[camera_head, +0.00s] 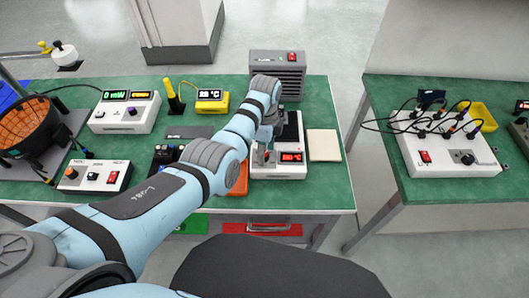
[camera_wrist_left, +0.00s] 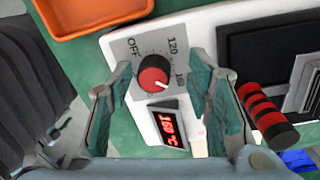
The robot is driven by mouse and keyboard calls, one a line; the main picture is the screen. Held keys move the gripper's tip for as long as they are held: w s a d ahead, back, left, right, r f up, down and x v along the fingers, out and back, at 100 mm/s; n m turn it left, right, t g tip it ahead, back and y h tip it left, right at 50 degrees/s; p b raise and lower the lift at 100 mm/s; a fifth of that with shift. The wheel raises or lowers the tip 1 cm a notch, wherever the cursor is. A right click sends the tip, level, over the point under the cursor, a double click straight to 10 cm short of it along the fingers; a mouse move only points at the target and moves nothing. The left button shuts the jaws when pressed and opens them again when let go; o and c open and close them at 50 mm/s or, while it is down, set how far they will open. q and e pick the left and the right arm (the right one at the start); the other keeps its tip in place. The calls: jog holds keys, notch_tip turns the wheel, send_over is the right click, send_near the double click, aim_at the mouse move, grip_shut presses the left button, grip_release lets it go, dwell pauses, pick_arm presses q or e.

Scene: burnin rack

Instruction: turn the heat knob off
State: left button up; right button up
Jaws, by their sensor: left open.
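The heat knob (camera_wrist_left: 153,78), red with a dark rim, sits on the grey dial plate of a white heater unit (camera_head: 277,200). Its white pointer mark faces lower right, away from the OFF label and toward the high end of the scale. A red display (camera_wrist_left: 170,125) beside it appears to read 169 °C. My left gripper (camera_head: 265,155) is over the front of the unit. In the wrist view its open fingers (camera_wrist_left: 160,82) stand on either side of the knob, with gaps visible; I cannot tell their exact height above the panel. My right gripper is not in view.
A red-and-black banded cylinder (camera_wrist_left: 267,110) is close to the right finger. An orange tray (camera_wrist_left: 85,20) lies left of the unit. A beige pad (camera_head: 323,146) lies to its right, and a grey vented box (camera_head: 277,70) stands behind. Other instruments fill the table's left side.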

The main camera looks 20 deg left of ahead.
pick_arm(q)
jog(key=shift+s+r, duration=0.1)
jog(key=shift+s, duration=0.1)
jog(key=shift+s+r, duration=0.1)
jog(key=shift+s, duration=0.05)
jog(key=shift+c, duration=0.6)
jog(key=c, duration=0.3)
grip_shut()
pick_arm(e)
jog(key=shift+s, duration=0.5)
pick_arm(q)
jog(key=shift+n, duration=0.3)
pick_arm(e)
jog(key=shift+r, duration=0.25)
